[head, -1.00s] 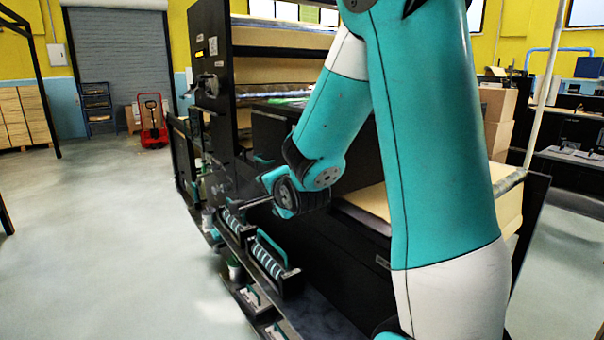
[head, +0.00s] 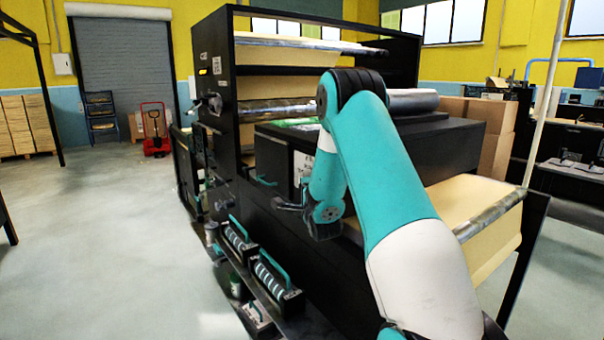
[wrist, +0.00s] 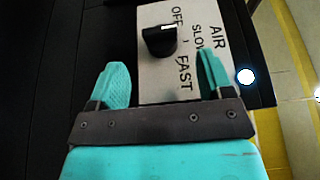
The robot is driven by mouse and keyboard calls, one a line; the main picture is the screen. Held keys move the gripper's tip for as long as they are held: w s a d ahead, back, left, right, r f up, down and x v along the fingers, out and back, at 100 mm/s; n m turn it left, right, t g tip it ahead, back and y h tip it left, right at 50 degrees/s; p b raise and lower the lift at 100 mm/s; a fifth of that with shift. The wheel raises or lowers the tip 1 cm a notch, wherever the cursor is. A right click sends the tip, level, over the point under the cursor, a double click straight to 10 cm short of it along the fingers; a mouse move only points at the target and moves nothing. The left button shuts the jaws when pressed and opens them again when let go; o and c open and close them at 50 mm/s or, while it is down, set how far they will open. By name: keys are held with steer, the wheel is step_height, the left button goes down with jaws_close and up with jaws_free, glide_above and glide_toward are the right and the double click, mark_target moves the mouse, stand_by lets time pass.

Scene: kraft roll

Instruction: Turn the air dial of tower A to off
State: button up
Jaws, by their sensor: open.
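The air dial is a black knob (wrist: 160,41) with a white mark on its upper edge, on a pale plate (wrist: 152,84) lettered AIR, OFF, SLOW and FAST in the wrist view. The mark lies near the OFF and SLOW lettering; I cannot tell exactly which setting it points to. My gripper (wrist: 160,66) is open, its teal fingers apart on either side below the knob, with nothing between them. In the head view my gripper (head: 286,204) is in front of the dark machine (head: 212,150); the knob cannot be made out there. No tower A label is readable.
Two teal-handled units (head: 272,285) sit low along the machine's front, below my gripper. A kraft paper roll (head: 480,215) is at the right. The floor (head: 90,250) at the left is clear.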

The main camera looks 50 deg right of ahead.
steer(key=p+x, duration=0.2)
steer(key=x, duration=0.5)
steer(key=shift+w+d, duration=0.1)
steer(key=c, duration=0.9)
